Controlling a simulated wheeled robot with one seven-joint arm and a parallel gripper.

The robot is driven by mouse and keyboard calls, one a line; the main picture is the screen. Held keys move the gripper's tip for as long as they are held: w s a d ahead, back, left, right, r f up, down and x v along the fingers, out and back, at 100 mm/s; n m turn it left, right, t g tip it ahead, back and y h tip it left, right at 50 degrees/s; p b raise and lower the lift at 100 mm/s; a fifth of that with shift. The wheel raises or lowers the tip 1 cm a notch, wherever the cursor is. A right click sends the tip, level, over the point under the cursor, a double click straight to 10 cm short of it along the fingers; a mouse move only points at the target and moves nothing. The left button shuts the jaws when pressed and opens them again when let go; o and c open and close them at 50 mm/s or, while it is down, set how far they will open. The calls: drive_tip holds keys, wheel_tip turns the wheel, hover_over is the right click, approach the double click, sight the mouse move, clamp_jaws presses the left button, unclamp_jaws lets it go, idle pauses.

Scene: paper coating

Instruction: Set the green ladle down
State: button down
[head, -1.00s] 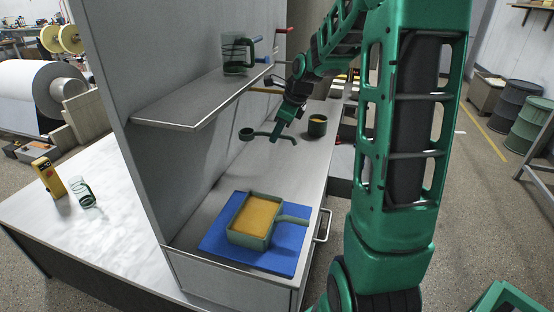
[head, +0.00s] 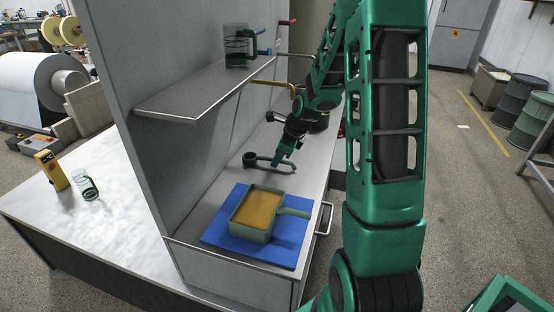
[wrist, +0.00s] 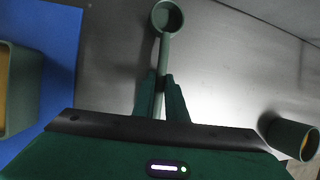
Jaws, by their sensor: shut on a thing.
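The green ladle (head: 250,159) is low over the grey metal counter (head: 222,172), behind the blue mat. I cannot tell whether it touches the counter. My gripper (head: 284,163) is shut on its handle from above. In the wrist view, the ladle's round bowl (wrist: 167,17) points away from my gripper (wrist: 160,82). The handle (wrist: 164,50) runs back between the two fingers, and its far end is hidden by my gripper.
A green pan (head: 262,232) of yellow liquid sits on the blue mat (head: 216,232) in front. A green pot (wrist: 290,137) stands right of my gripper in the wrist view. A shelf (head: 180,102) with a glass jug (head: 236,50) overhangs the left.

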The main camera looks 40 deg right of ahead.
drive_tip(key=c, duration=1.8)
unclamp_jaws()
drive_tip(key=v, duration=1.1)
drive_tip(key=s+a+r+n+g, duration=0.1)
drive_tip(key=s+a+n+g, duration=0.1)
drive_tip(key=s+n, duration=0.8)
drive_tip(key=s+a+r+n+g+h, duration=0.1)
drive_tip(key=s+a+r+n+g, duration=0.1)
drive_tip(key=s+n, duration=0.9)
drive_tip(key=s+a+g, duration=0.1)
drive_tip(key=s+a, duration=0.1)
drive_tip(key=s, duration=0.7)
drive_tip(key=shift+s+a+n, duration=0.15)
drive_tip(key=shift+s+n, duration=0.15)
drive_tip(key=shift+s, duration=0.1)
